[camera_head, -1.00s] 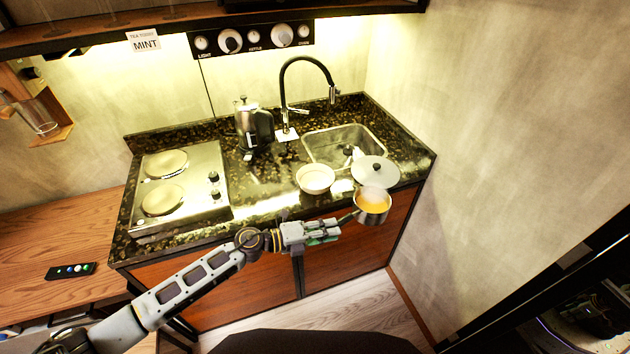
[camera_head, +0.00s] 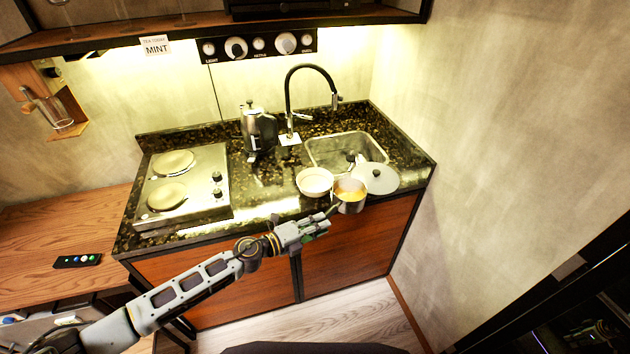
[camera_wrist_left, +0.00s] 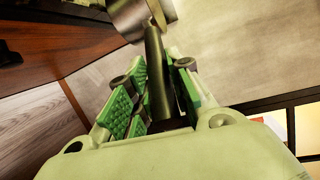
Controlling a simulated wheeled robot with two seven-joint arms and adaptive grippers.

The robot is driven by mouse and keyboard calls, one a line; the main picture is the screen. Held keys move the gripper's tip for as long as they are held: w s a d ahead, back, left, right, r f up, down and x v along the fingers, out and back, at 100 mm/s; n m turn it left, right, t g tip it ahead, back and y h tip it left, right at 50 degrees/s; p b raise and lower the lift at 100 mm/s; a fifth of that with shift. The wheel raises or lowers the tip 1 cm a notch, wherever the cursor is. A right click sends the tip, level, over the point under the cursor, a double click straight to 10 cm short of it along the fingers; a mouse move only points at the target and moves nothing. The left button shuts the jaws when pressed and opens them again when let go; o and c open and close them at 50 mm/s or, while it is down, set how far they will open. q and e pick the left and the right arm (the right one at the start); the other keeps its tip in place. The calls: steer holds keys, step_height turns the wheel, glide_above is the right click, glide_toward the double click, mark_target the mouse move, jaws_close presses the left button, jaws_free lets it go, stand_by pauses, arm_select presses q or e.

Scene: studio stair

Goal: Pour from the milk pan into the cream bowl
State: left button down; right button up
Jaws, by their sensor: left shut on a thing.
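The milk pan (camera_head: 350,205) is a small metal pan with yellow-orange contents. My left gripper (camera_head: 324,222) is shut on its dark handle. In the left wrist view the handle (camera_wrist_left: 157,75) lies between the green finger pads (camera_wrist_left: 150,95), and part of the pan (camera_wrist_left: 130,17) shows at the top. The pan is held at the counter's front edge, roughly level. The cream bowl (camera_head: 314,181) stands on the counter just left of the pan. In the head view the pan is close to the bowl's right side; I cannot tell if they touch. My right gripper is not in view.
A round grey lid (camera_head: 380,180) lies right of the pan, by the sink (camera_head: 345,150). A kettle (camera_head: 256,132) and a black tap (camera_head: 288,95) stand behind. A two-plate hob (camera_head: 190,185) is at left. A wall (camera_head: 490,150) bounds the right side.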

arm_select(q)
steer(key=shift+w+r, duration=0.15)
steer(key=shift+w, duration=0.05)
steer(key=shift+r, duration=0.1)
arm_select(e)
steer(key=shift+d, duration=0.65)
arm_select(q)
steer(key=w+a+r+n+h+p, duration=0.1)
steer(key=w+a+r+n, duration=0.1)
steer(key=r, duration=0.5)
steer(key=shift+w+a+r+n+t+h, duration=0.15)
steer(key=shift+a+r+n+t+h, duration=0.2)
steer(key=shift+a+n, duration=0.6)
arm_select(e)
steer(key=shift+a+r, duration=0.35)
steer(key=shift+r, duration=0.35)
arm_select(q)
steer(key=shift+w+a+n, duration=0.15)
steer(key=shift+a+n, duration=0.1)
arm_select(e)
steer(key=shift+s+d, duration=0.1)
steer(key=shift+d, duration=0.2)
